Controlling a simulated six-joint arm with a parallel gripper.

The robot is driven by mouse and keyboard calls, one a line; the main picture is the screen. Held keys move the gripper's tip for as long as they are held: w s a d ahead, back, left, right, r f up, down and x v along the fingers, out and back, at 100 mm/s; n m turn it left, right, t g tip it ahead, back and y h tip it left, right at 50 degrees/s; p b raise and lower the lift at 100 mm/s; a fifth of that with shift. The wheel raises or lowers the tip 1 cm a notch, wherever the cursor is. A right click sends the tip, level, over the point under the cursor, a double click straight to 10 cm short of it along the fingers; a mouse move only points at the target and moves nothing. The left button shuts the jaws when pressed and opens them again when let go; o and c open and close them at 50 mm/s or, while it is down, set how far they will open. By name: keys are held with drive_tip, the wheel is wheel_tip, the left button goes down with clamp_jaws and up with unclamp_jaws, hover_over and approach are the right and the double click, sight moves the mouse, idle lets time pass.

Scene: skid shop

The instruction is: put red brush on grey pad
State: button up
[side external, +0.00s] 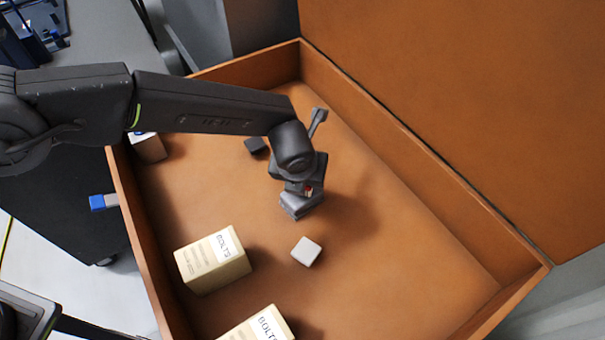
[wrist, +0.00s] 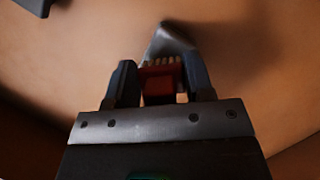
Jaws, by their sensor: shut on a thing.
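My gripper (side external: 300,203) is over the middle of the orange-brown tray and points down. In the wrist view, its two dark fingers (wrist: 158,85) are closed on the sides of the red brush (wrist: 160,84). The brush's pale bristles face away from the palm. In the side view only a small red bit of the brush (side external: 309,190) shows; the gripper hides the rest. The light grey pad (side external: 306,251) lies on the tray floor, nearer the camera than my gripper and apart from it. A grey shape beyond the bristles in the wrist view (wrist: 168,40) may be the pad.
Two cream bolts boxes (side external: 213,262) (side external: 256,326) stand left of and below the pad. A small dark block (side external: 256,145) lies behind my gripper. A white container (side external: 148,146) stands at the far left. Tray walls (side external: 440,188) surround the floor; its right side is clear.

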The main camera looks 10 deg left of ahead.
drive_tip(key=shift+f, duration=0.25)
drive_tip(key=shift+f, duration=0.2)
drive_tip(key=o, duration=0.9)
drive_tip(key=shift+r, duration=0.1)
drive_tip(key=v, duration=1.2)
drive_tip(key=shift+r, duration=0.15)
